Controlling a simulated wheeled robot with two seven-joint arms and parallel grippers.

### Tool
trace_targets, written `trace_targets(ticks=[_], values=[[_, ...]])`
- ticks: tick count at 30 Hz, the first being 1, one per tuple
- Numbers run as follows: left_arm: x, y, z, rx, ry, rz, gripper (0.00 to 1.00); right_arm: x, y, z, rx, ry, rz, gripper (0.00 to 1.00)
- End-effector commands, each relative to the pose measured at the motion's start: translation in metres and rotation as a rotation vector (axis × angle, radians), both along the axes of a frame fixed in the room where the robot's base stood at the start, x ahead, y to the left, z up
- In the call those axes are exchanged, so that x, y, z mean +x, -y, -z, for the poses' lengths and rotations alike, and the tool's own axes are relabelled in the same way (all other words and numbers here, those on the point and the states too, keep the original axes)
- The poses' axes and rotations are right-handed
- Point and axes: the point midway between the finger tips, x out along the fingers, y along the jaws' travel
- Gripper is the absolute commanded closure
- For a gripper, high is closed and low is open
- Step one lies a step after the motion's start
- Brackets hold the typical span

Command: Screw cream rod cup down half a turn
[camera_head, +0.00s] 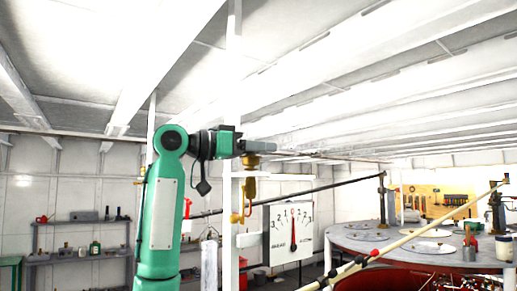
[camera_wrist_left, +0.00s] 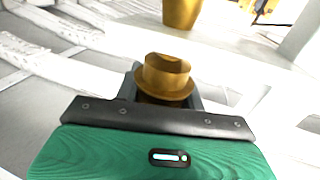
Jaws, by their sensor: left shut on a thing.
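My left gripper (camera_head: 258,147) reaches in from the left at the middle of the head view. It is shut on a brass cup (camera_head: 251,160), which hangs just under the jaws. In the left wrist view the flanged brass cup (camera_wrist_left: 168,78) sits between the dark jaws of the left gripper (camera_wrist_left: 165,95). A brass fitting (camera_head: 250,190) stands directly below the cup, beside a white post. Whether the threads are engaged cannot be told. A cream rod (camera_head: 440,223) slants across the lower right. My right gripper is not in view.
A white dial board (camera_head: 292,234) with a pointer stands right of the fitting. A round grey-topped table (camera_head: 400,245) fills the lower right. Shelves (camera_head: 85,225) with small items line the left wall. Another brass piece (camera_wrist_left: 182,12) shows at the wrist view's top.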

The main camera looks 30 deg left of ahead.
Motion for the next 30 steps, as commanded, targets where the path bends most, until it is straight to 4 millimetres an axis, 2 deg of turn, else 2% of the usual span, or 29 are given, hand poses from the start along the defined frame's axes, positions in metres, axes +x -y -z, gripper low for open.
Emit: trace_targets(ticks=[8,21,22,25,30], values=[[-0.0017,-0.0002,-0.0036,-0.006,0.006,0.068,0.84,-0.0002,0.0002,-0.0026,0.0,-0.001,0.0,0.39],[-0.0021,-0.0002,-0.0037,-0.006,0.007,0.076,0.84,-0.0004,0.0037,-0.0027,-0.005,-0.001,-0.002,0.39],[-0.0021,-0.0002,-0.0037,-0.006,0.007,0.076,0.59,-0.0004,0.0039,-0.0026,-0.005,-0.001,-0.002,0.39],[-0.0019,0.0,-0.0031,-0.004,0.006,0.076,0.39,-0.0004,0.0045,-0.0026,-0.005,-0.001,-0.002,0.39],[-0.0016,0.0006,-0.0019,-0.002,0.003,0.076,0.39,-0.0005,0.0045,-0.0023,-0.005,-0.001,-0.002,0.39]])
